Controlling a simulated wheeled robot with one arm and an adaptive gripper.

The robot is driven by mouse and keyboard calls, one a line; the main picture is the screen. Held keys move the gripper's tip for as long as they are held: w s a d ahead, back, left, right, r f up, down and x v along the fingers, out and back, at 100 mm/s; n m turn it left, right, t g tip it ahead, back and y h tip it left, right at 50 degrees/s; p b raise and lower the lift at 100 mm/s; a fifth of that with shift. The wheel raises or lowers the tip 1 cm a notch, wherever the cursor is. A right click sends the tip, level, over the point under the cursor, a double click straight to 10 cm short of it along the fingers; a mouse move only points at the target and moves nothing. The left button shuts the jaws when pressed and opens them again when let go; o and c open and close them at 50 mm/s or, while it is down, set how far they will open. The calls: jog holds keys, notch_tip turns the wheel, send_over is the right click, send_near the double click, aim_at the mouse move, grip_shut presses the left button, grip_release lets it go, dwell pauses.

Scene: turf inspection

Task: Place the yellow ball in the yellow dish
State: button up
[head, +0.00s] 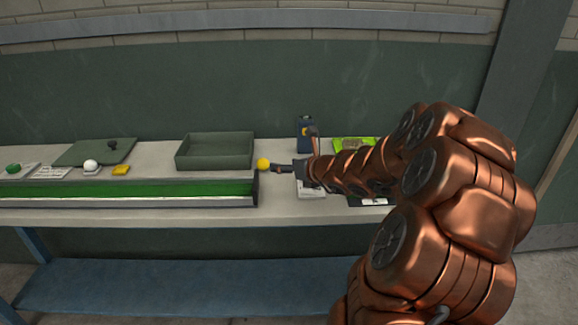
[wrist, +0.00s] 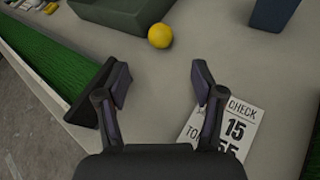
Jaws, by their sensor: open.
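The yellow ball (head: 263,164) rests on the grey bench top near the right end of the green turf strip; in the wrist view (wrist: 160,35) it lies ahead of my fingers, apart from them. My gripper (head: 282,168) is open and empty, with the ball beyond its fingertips in the wrist view (wrist: 160,82).
A grey-green open box (head: 214,152) stands behind the turf strip (head: 130,190). A flat lid with a knob (head: 97,151) lies further left. A green ball (head: 13,169) sits far left. A dark blue container (head: 305,133) and a printed check card (wrist: 232,128) are on the right.

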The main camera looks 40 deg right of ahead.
jog(key=shift+s+r, duration=0.1)
jog(key=shift+s, duration=0.3)
